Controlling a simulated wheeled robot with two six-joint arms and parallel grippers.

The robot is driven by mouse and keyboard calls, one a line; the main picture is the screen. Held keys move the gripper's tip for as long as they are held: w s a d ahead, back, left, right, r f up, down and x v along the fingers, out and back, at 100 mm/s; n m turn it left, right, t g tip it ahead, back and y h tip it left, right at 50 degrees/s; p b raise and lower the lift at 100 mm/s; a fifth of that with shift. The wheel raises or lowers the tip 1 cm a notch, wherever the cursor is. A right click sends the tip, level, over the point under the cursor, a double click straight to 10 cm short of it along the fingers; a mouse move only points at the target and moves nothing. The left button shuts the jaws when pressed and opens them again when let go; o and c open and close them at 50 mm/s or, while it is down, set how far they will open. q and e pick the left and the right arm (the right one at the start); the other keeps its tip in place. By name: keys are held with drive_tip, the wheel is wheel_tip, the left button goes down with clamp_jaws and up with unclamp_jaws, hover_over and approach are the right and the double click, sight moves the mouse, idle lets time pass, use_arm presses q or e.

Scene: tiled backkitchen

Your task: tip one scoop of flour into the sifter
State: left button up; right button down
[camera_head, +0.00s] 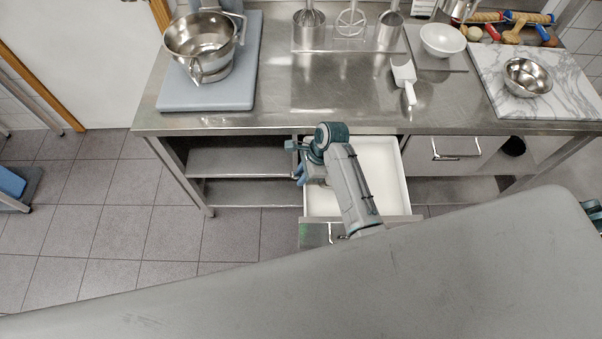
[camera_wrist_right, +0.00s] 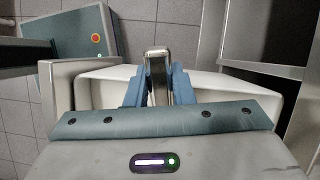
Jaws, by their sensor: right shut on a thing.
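The steel sifter (camera_head: 200,35), a round vessel with side handles, stands on a blue-grey slab at the back left of the bench. A white scoop (camera_head: 404,75) lies on the bench right of centre. An open drawer (camera_head: 384,165) with a white inside sticks out below the bench; I cannot tell whether flour is in it. My right gripper (camera_head: 301,168) is low over the drawer's left side. In the right wrist view its blue fingers (camera_wrist_right: 158,88) are shut on a narrow metallic piece (camera_wrist_right: 157,65); what it belongs to is unclear. My left gripper is not in view.
A steel bowl (camera_head: 527,77) sits on a marble board (camera_head: 490,65). A closed drawer (camera_head: 440,165) is right of the open one. The bench's front middle is clear.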

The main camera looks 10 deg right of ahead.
drive_tip(key=shift+d, duration=0.45)
drive_tip(key=shift+d, duration=0.1)
drive_tip(key=shift+s+d+f, duration=0.15)
drive_tip(key=shift+d, duration=0.35)
drive_tip(key=shift+d, duration=0.6)
